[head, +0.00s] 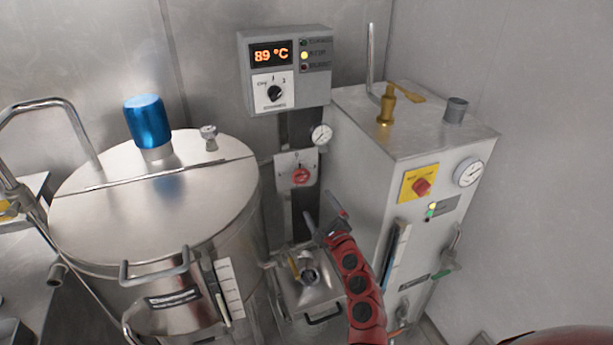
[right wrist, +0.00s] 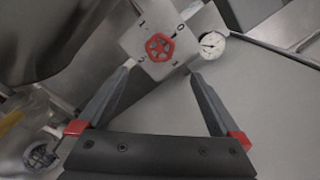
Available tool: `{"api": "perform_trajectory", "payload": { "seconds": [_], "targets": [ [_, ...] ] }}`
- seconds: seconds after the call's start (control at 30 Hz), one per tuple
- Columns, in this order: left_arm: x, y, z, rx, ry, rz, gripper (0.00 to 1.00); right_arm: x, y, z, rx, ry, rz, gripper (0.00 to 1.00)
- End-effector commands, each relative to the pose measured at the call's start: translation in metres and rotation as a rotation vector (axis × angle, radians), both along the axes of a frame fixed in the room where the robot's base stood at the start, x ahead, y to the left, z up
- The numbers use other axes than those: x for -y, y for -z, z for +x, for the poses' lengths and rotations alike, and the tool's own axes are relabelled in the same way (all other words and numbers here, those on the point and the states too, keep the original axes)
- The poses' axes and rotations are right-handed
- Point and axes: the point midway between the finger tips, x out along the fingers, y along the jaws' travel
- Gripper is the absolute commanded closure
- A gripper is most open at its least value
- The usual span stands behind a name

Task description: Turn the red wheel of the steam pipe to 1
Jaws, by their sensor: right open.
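The red wheel (head: 301,176) is a small round handwheel on a pale plate (head: 283,165) with marks, on the steam pipe between the steel tank and the box-shaped steel unit. In the right wrist view the wheel (right wrist: 159,46) shows ahead, with "1" to its upper left and "0" to its upper right on the plate. The exact setting is too small to tell for sure. My right gripper (head: 325,222) is below and slightly right of the wheel, apart from it. Its two fingers (right wrist: 163,88) are spread and empty, with the wheel beyond the fingertips. My left gripper is not in view.
A steel tank (head: 110,217) with a blue cap (head: 147,121) stands left. A boxy steel unit (head: 362,150) stands close right of the wheel. A control box (head: 287,70) reads 89 °C.

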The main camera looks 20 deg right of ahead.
Motion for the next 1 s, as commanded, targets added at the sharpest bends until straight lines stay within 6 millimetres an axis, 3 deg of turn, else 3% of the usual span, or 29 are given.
{"api": "perform_trajectory", "payload": {
  "seconds": [0.37, 0.6, 1.0],
  "targets": [
    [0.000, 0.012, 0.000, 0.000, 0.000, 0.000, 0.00, -0.003, 0.002, 0.070, -0.001, 0.000, -0.006, 0.00],
    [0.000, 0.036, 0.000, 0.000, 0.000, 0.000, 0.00, -0.004, 0.005, 0.110, -0.001, -0.001, -0.005, 0.00],
    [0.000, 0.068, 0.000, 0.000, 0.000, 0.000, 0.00, -0.005, 0.004, 0.152, -0.002, 0.004, -0.005, 0.00]
  ]
}}
